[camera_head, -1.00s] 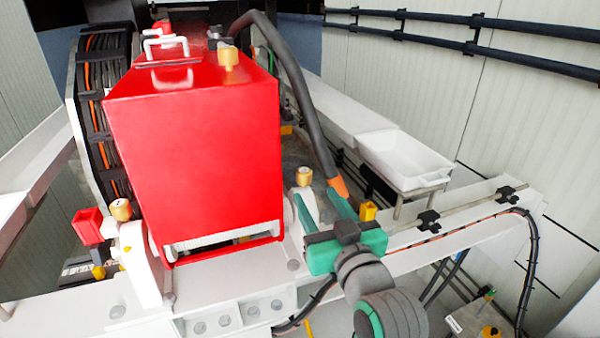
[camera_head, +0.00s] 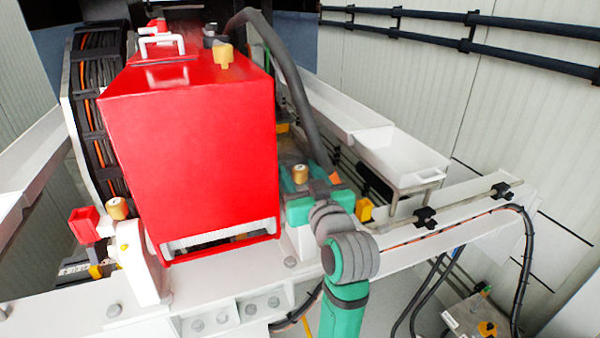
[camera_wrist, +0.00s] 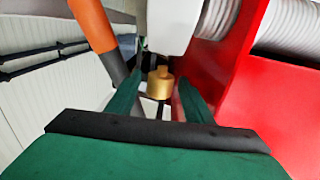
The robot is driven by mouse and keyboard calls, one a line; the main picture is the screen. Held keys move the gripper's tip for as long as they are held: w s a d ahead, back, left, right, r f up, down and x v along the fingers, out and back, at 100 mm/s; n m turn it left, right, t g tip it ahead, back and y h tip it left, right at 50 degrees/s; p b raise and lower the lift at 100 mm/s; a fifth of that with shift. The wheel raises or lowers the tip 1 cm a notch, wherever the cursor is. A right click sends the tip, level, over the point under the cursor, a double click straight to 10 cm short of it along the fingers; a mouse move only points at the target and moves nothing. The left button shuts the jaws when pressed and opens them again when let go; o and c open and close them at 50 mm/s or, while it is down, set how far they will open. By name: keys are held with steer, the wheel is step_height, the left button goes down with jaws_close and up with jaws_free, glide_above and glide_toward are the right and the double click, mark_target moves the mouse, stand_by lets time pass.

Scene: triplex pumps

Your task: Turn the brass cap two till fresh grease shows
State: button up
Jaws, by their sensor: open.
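Three brass caps show in the head view: one on the left white housing (camera_head: 117,208), one on the right white housing (camera_head: 300,173), and one on top of the red cover (camera_head: 224,55). No number marks which is cap two. My gripper (camera_head: 305,197) is at the right housing's cap. In the wrist view that cap (camera_wrist: 159,84) shows between the fingers of my open gripper (camera_wrist: 160,78), near the fingertips. I cannot tell whether either finger touches it. No grease can be made out on it.
The red cover (camera_head: 195,160) stands close to the left of my gripper. A thick dark hose (camera_head: 290,90) with an orange end (camera_wrist: 92,25) runs close by on the other side. A white tray (camera_head: 400,165) lies at the back right. Black pipes run along the wall.

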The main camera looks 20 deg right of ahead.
steer(key=shift+w, duration=0.2)
steer(key=c, duration=0.8)
steer(key=shift+a, duration=0.2)
steer(key=shift+c, duration=1.2)
steer(key=shift+d+h, duration=0.1)
steer(key=shift+h, duration=0.2)
steer(key=shift+s+d+f+m+h, duration=0.1)
steer(key=shift+s+m+h, duration=0.05)
steer(key=shift+m+h, duration=0.6)
steer(key=shift+s+d+m+g+h, duration=0.1)
steer(key=shift+m+g+h, duration=0.2)
steer(key=shift+m+h, duration=0.7)
steer(key=shift+h, duration=0.35)
